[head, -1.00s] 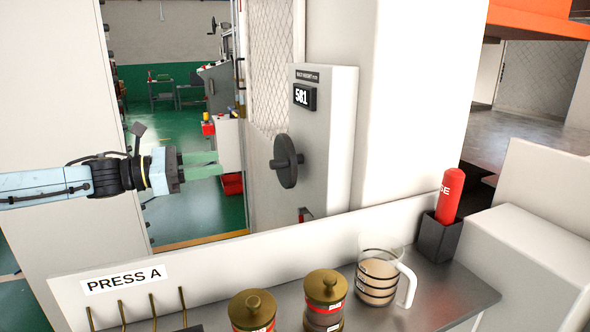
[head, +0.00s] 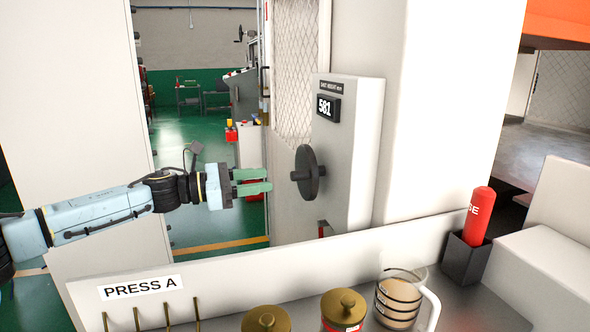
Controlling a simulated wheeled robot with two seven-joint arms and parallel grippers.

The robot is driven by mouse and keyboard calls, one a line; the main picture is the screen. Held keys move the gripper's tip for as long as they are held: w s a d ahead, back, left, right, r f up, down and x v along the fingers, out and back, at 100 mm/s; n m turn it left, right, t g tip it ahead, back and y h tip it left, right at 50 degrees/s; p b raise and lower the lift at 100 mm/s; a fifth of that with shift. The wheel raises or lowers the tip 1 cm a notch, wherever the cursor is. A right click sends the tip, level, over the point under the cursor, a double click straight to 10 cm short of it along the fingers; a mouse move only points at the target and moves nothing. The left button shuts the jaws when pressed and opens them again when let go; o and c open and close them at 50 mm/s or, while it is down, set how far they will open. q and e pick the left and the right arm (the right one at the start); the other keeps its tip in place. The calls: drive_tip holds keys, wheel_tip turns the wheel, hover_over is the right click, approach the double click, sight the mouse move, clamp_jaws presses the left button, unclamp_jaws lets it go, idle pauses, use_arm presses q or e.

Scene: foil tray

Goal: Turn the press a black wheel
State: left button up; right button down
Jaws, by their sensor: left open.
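The black wheel (head: 308,172) is mounted upright on the side of a grey box with a display reading 581 (head: 328,108), right of centre in the head view. A small knob sticks out from its face toward the left. My left gripper (head: 270,181) has two green fingers, one above the other, pointing right at the wheel. It is open and empty. Its fingertips look a short way left of the wheel's knob, apart from it in the picture; the depth gap is hard to judge. My right gripper is not in view.
A white panel labelled PRESS A (head: 141,288) stands in front, with brass hooks. A mesh guard (head: 296,70) stands behind the wheel.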

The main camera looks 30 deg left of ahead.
sight(295, 175)
use_arm(q)
drive_tip(key=p+x, duration=0.2)
drive_tip(key=x, duration=0.6)
drive_tip(key=shift+r+p, duration=0.15)
drive_tip(key=shift+p, duration=0.25)
drive_tip(key=shift+w+d, duration=0.3)
drive_tip(key=shift+w, duration=0.05)
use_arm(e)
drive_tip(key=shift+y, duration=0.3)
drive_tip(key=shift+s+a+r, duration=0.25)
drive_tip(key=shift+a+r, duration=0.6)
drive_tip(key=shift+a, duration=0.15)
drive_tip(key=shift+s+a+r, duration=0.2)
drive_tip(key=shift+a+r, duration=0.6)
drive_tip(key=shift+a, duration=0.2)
use_arm(q)
drive_tip(key=c, duration=0.9)
clamp_jaws()
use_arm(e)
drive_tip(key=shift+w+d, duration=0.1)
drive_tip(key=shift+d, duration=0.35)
